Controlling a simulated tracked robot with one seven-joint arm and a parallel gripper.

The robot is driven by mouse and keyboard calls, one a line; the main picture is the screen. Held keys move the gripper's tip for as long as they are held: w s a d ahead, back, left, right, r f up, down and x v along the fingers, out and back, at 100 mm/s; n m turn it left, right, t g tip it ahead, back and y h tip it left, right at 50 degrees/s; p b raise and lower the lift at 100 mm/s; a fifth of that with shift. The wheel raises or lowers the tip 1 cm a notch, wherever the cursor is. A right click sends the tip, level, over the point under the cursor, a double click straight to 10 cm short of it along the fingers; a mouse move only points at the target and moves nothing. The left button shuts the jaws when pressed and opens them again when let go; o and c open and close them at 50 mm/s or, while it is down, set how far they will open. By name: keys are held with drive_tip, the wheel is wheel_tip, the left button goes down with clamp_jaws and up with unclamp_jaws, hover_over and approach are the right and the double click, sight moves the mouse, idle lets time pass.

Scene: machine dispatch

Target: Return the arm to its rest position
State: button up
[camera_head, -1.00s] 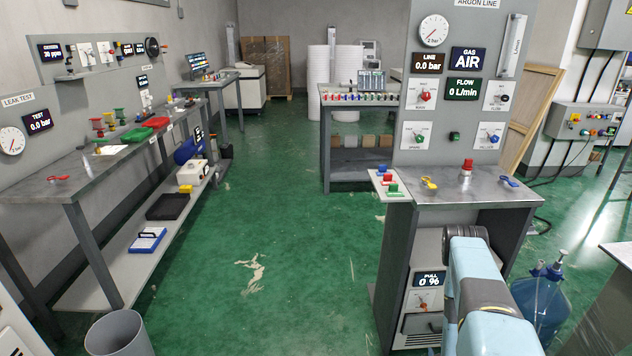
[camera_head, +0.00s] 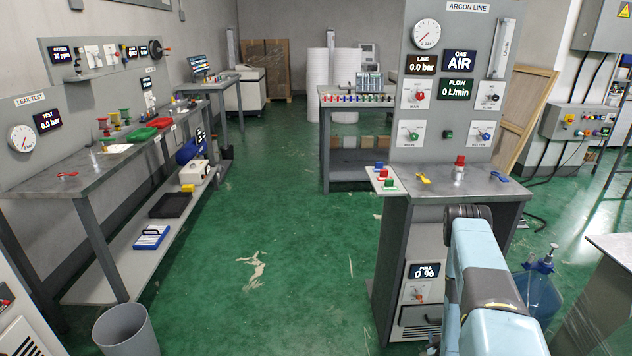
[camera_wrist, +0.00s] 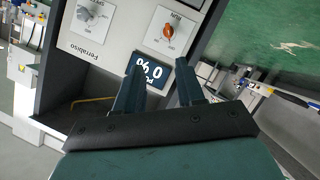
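My arm (camera_head: 484,260), pale blue with dark joints, reaches forward at the lower right in the head view, in front of the argon line bench (camera_head: 450,186). Its end is hidden there. In the wrist view my gripper (camera_wrist: 158,66) shows two dark fingers standing apart with nothing between them. Behind the fingers is the unit with the pull display (camera_wrist: 151,71), reading 0 %, seen tilted. I cannot tell the distance to that unit, and no contact is visible.
The argon line panel (camera_head: 446,112) rises behind the bench. A blue water jug (camera_head: 541,285) stands right of my arm. The leak test bench (camera_head: 82,182) and a grey bin (camera_head: 126,330) are at left. Green floor (camera_head: 290,260) between the benches is clear.

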drive_tip(key=w+r+m+g, duration=0.1)
drive_tip(key=w+r, duration=0.6)
drive_tip(key=r, duration=0.4)
drive_tip(key=w+r+g, duration=0.1)
drive_tip(key=w+r, duration=0.6)
drive_tip(key=r, duration=0.3)
drive_tip(key=s+a+r+m+g, duration=0.1)
drive_tip(key=a+r, duration=0.2)
drive_tip(key=r, duration=0.8)
drive_tip(key=a+r+m+g, duration=0.1)
drive_tip(key=a+r, duration=0.2)
drive_tip(key=r, duration=0.8)
drive_tip(key=s+a+r+m+g+y, duration=0.1)
drive_tip(key=s+a+r, duration=0.3)
drive_tip(key=s+r, duration=0.4)
drive_tip(key=s+a+r+y, duration=0.1)
drive_tip(key=s+a+r, duration=0.3)
drive_tip(key=s+r, duration=0.5)
drive_tip(key=s+a+r+g, duration=0.1)
drive_tip(key=s+r, duration=0.3)
drive_tip(key=s, duration=0.7)
drive_tip(key=s+a+r+m+g, duration=0.1)
drive_tip(key=s+a+r, duration=0.3)
drive_tip(key=s, duration=0.7)
drive_tip(key=shift+a+r+g+y, duration=0.15)
drive_tip(key=shift+r+g+y, duration=0.25)
drive_tip(key=shift+r, duration=0.25)
drive_tip(key=shift+s, duration=0.1)
